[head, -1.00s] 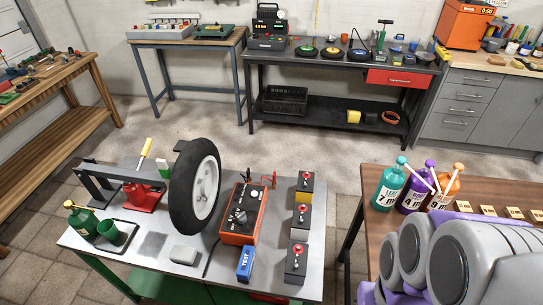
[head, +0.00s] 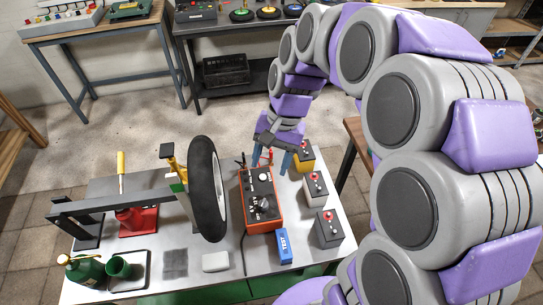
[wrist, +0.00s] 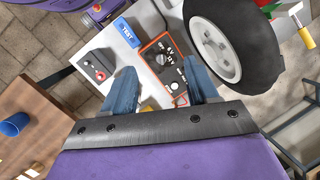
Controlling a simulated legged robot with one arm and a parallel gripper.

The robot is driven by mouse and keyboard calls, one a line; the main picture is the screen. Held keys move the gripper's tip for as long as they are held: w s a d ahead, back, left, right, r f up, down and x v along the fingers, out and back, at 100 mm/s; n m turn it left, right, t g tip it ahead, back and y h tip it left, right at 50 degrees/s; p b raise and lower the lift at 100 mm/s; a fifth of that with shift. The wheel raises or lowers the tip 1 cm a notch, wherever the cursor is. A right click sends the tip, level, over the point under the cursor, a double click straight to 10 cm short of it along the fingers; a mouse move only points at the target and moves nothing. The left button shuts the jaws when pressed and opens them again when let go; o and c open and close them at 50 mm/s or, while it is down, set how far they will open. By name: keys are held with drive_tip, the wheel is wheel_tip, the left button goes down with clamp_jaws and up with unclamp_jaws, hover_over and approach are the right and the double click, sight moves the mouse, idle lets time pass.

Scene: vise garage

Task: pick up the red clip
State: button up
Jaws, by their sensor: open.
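The red clip (head: 267,154) is a small red piece at the far end of the orange charger box (head: 263,203), partly hidden by my gripper. A small reddish piece (wrist: 181,101) shows low between the fingers in the wrist view; I cannot tell for certain that it is the clip. My gripper (head: 271,161) is open, with its blue fingers pointing down over the charger's far end. In the wrist view the fingers (wrist: 161,82) stand wide apart with the charger beyond them. Nothing is seen held between them.
A black clip (head: 241,160) is left of the red one. Batteries with red-topped terminals (head: 315,188) line the table's right side. A wheel (head: 207,188) stands close left of the charger. A blue TEST box (head: 284,246) is in front. A wooden table (wrist: 33,112) is beside the metal one.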

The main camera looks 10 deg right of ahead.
drive_tip(key=w+a+f+m, duration=0.1)
drive_tip(key=w+a+m, duration=0.1)
drive_tip(key=w, duration=0.5)
drive_tip(key=m+t+y+p, duration=0.15)
drive_tip(key=m+p, duration=0.25)
drive_tip(key=m, duration=0.7)
hover_over(270, 155)
drive_tip(key=w+d, duration=0.2)
drive_tip(key=d, duration=0.4)
wheel_tip(270, 155, down, 19)
drive_tip(key=b+x, duration=0.1)
drive_tip(key=x, duration=0.4)
drive_tip(key=b+x, duration=0.1)
drive_tip(key=x, duration=0.5)
drive_tip(key=shift+s+a+f+b, duration=0.1)
drive_tip(key=shift+a+f+b, duration=0.05)
drive_tip(key=shift+a+b, duration=0.2)
drive_tip(key=shift+d+f, duration=0.1)
drive_tip(key=shift+f, duration=0.45)
drive_tip(key=x, duration=0.1)
drive_tip(key=b+x, duration=0.1)
drive_tip(key=x, duration=0.1)
drive_tip(key=shift+s+d+f+b, duration=0.2)
drive_tip(key=shift+f+b, duration=0.2)
drive_tip(key=shift+f, duration=0.05)
drive_tip(key=shift+a+f, duration=0.2)
drive_tip(key=shift+a+r, duration=0.1)
drive_tip(key=shift+a, duration=0.1)
